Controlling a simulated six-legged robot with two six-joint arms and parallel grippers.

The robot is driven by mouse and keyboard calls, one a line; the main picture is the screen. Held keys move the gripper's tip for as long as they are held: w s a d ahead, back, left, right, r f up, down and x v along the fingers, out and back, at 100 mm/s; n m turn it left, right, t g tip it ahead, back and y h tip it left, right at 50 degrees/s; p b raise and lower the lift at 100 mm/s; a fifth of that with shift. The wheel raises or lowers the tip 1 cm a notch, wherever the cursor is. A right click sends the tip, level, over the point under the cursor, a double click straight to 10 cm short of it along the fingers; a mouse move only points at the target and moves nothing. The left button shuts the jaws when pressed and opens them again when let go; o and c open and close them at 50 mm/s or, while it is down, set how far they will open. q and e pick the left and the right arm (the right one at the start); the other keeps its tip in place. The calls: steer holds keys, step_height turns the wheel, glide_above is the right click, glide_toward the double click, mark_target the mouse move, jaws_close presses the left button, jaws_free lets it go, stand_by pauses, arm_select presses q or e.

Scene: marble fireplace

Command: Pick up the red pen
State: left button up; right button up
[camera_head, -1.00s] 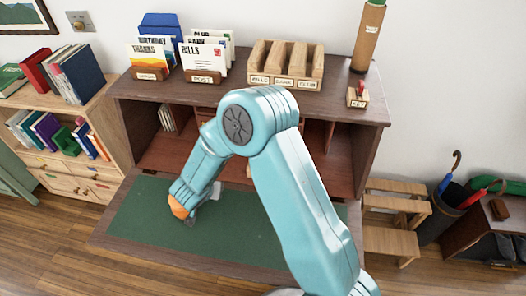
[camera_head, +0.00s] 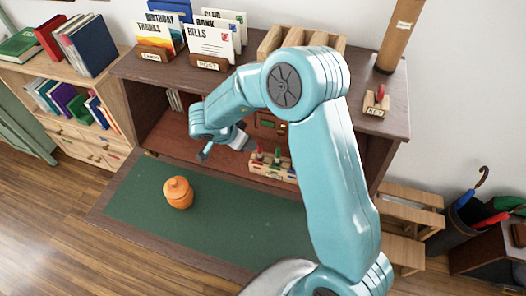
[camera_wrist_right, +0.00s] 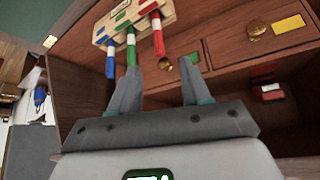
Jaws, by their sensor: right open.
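The red pen (camera_wrist_right: 157,35) stands in a wooden pen holder (camera_wrist_right: 142,12) beside a green pen (camera_wrist_right: 131,48) and a blue pen (camera_wrist_right: 111,58). My right gripper (camera_wrist_right: 161,78) is open and empty. Its fingers point toward the holder, with the red pen above the gap between them in the wrist view. In the head view this gripper (camera_head: 222,148) is left of the holder, inside the desk's opening. My left gripper is not visible.
Small drawers (camera_wrist_right: 240,45) with brass knobs are close to the right gripper. Letter racks (camera_head: 209,61) and a tall tube (camera_head: 398,35) stand on the desk top.

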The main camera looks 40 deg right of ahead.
mark_target(261, 150)
steer(key=x, duration=0.7)
steer(key=shift+w+f, duration=0.2)
steer(key=shift+f, duration=0.2)
steer(key=shift+s+d+f, duration=0.2)
steer(key=shift+d+f, duration=0.2)
steer(key=shift+f, duration=0.05)
steer(key=x, duration=0.4)
steer(key=shift+d+f+p, duration=0.1)
steer(key=shift+f+p, duration=0.25)
steer(key=shift+p, duration=0.05)
steer(key=shift+s+d+f, duration=0.1)
steer(key=shift+d+f, duration=0.1)
steer(key=shift+d, duration=0.05)
steer(key=shift+a, duration=0.1)
steer(key=c, duration=0.8)
jaws_close()
